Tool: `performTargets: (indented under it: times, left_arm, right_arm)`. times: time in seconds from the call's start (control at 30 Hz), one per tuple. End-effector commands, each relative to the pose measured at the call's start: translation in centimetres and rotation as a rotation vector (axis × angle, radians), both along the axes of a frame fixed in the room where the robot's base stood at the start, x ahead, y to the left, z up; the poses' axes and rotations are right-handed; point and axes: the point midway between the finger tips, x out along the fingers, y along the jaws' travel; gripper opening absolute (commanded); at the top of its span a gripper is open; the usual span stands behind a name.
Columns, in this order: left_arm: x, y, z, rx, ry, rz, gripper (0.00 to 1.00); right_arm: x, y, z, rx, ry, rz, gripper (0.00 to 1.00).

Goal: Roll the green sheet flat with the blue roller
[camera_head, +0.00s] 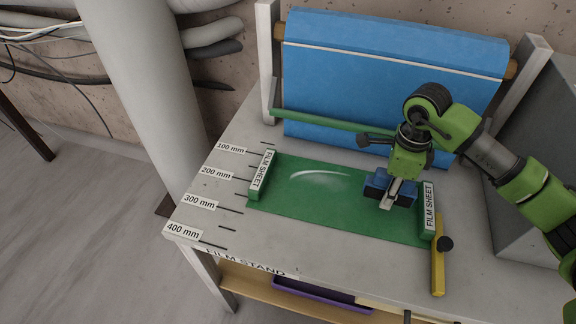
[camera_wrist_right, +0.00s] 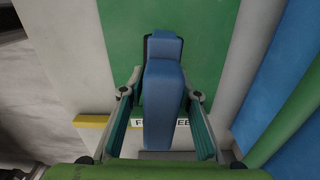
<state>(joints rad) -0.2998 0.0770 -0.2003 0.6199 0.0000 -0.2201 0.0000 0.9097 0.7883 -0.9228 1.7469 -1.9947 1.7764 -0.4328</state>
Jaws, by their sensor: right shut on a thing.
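The green sheet (camera_head: 310,200) lies on the stone slab, with a block marked FILM SHEET (camera_head: 262,172) at its left end and another (camera_head: 429,205) at its right end. A pale curved streak shows on its left half; I cannot tell whether it is a bulge or a glare. My right gripper (camera_head: 391,187) is shut on the blue roller (camera_head: 405,196) over the right part of the sheet, close to the right block. In the right wrist view the roller (camera_wrist_right: 163,95) sits between the fingers, over the green sheet (camera_wrist_right: 200,40). Contact with the sheet is unclear. My left gripper is not in view.
A blue roll of film (camera_head: 390,75) hangs on a stand behind, with a green bar (camera_head: 330,121) along its front. A yellow bar with a black knob (camera_head: 438,270) lies to the right. Millimetre marks (camera_head: 200,202) run down the slab's left side. A grey box stands at right.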

Motion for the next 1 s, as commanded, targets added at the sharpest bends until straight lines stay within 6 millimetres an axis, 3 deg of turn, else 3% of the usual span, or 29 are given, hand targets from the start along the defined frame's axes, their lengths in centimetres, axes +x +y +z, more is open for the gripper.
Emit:
performTargets:
  times: [0.4,1.0]
  left_arm:
    - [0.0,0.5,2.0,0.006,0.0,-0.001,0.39]
    - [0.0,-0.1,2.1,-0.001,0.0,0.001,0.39]
  right_arm:
    - [0.3,-1.0,4.0,0.0,-0.003,-0.009,0.07]
    - [0.3,-1.1,4.3,0.0,-0.002,-0.01,0.07]
